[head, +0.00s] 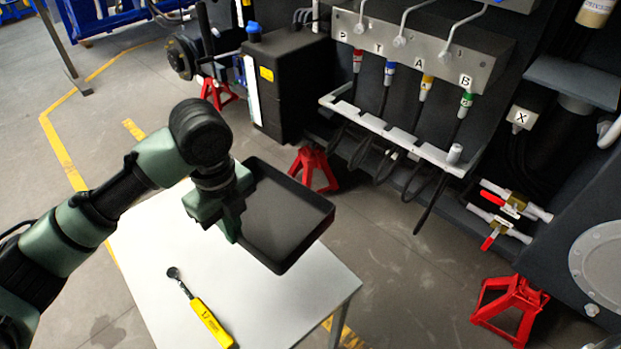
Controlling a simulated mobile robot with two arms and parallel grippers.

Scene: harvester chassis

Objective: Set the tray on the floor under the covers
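A dark, shallow, square tray (283,216) is held above the white table, its open side facing up and slightly tilted in the picture. My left gripper (232,217) is at the tray's left edge and appears shut on its rim; the fingertips are partly hidden by the gripper body. The covers may be the caps on the hose ends, coloured red, blue (389,72), yellow and green, in a row marked P, T, A, B at the chassis. Grey floor (405,262) shows below them. My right gripper is not in view.
The white table (175,262) bears a yellow-handled wrench (209,322). Red jack stands (509,308) stand on the floor under the chassis. A rail (395,133) and hanging hoses stick out above the floor.

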